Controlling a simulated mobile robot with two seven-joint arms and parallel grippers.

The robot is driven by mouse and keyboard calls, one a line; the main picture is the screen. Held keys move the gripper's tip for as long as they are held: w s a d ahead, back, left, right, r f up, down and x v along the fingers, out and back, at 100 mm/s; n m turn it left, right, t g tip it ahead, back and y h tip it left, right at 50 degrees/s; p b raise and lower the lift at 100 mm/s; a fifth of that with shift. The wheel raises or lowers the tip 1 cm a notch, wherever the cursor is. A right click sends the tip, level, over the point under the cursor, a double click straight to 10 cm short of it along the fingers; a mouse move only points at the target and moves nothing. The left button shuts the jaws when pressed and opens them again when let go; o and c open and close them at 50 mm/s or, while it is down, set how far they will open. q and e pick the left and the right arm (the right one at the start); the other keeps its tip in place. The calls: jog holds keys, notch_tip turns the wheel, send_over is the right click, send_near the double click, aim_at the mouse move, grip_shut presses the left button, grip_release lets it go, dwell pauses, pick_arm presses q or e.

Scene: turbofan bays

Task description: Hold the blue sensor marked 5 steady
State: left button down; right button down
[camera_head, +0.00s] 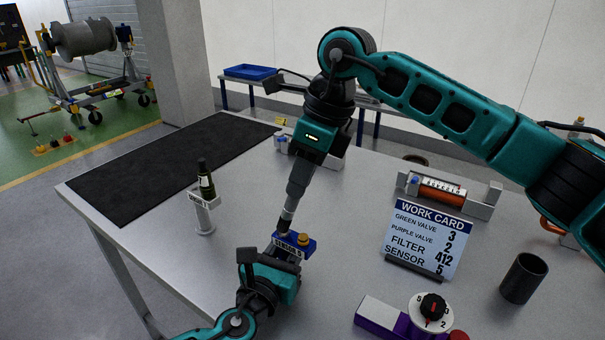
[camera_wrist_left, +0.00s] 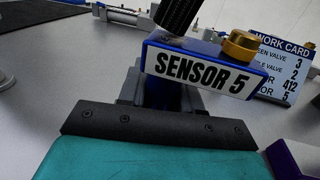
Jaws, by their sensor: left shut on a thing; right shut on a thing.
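The blue sensor (camera_head: 296,243) has a white label reading SENSOR 5 and a brass cap on its right part; it also shows in the left wrist view (camera_wrist_left: 208,70). My left gripper (camera_head: 284,256) is shut on it from below, holding it over the table, with the fingers partly hidden behind the label. My right gripper (camera_head: 291,204) points down from above, shut on a dark knurled cylinder (camera_wrist_left: 177,14). The cylinder's lower end is at the top of the sensor's left part, beside the brass cap. Whether it is seated there I cannot tell.
The work card (camera_head: 428,237) lists sensor 5. A purple block with a dial (camera_head: 431,312) is at front right, a black cup (camera_head: 523,279) beyond it. An orange cylinder (camera_head: 442,190) sits in a grey holder behind.

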jog(key=shift+s+a+f, duration=0.1)
jog(key=shift+s+a, duration=0.3)
jog(key=shift+s, duration=0.15)
jog(key=shift+d, duration=0.6)
jog(key=shift+w+a, duration=0.15)
jog(key=shift+w+a, duration=0.4)
jog(key=shift+a, duration=0.15)
jog(key=shift+d, duration=0.15)
